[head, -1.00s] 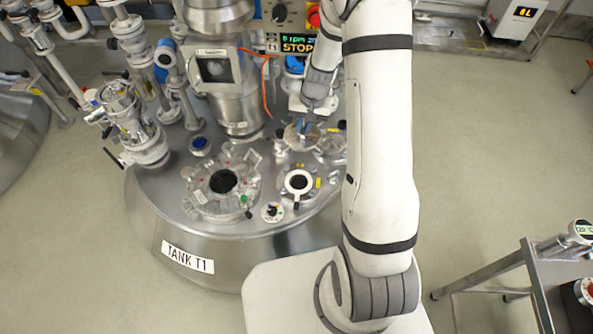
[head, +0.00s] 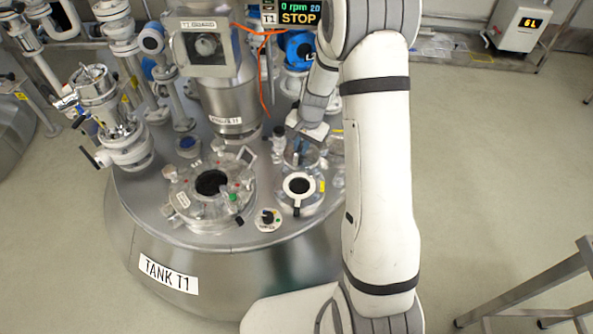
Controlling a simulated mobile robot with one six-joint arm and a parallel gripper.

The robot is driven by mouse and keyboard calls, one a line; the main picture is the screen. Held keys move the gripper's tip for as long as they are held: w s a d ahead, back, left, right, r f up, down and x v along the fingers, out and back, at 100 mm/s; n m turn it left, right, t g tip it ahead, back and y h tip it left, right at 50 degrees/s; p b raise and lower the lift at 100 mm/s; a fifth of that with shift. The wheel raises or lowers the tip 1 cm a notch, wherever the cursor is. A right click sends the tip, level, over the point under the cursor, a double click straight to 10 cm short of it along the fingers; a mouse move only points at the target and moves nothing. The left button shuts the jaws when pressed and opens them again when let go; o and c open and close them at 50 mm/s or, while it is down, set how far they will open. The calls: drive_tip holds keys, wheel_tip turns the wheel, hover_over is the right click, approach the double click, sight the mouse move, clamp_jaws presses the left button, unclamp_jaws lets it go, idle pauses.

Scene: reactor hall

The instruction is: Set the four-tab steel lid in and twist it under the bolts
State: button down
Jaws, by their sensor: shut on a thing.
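My gripper (head: 301,143) is above the right rear part of the tank top (head: 268,232), pointing down. It is shut on what looks like the round steel lid (head: 300,158). The lid is small in view and partly hidden by the gripper, so its tabs cannot be made out. Whether it hangs free or touches the fitting below cannot be told. In front of it is a port with a white ring (head: 299,197) around a dark opening. A larger round steel fitting (head: 180,205) with a dark centre is to the left. Bolts cannot be told apart clearly.
A camera-like housing on a steel column (head: 228,100) stands behind the ports, with an orange cable (head: 264,85) beside it. Pipes and valves (head: 118,135) crowd the left. A small black knob plate (head: 268,219) sits in front. A metal stand (head: 540,290) is at lower right; floor between is clear.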

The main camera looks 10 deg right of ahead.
wheel_tip(320, 180, down, 8)
drive_tip(key=w+m+b, duration=0.1)
drive_tip(key=m+b, duration=0.1)
drive_tip(key=b, duration=0.5)
drive_tip(key=shift+w+t+b, duration=0.25)
drive_tip(key=shift+t+b, duration=0.05)
drive_tip(key=b+x, duration=0.4)
drive_tip(key=s+d+b+x, duration=0.1)
drive_tip(key=b+x, duration=0.1)
drive_tip(key=x, duration=0.1)
drive_tip(key=shift+s+f, duration=0.1)
drive_tip(key=shift+f, duration=0.5)
drive_tip(key=shift+f+b, duration=0.2)
drive_tip(key=shift+b, duration=0.1)
drive_tip(key=c, duration=1.6)
unclamp_jaws()
drive_tip(key=shift+f, duration=0.1)
drive_tip(key=shift+o, duration=1.2)
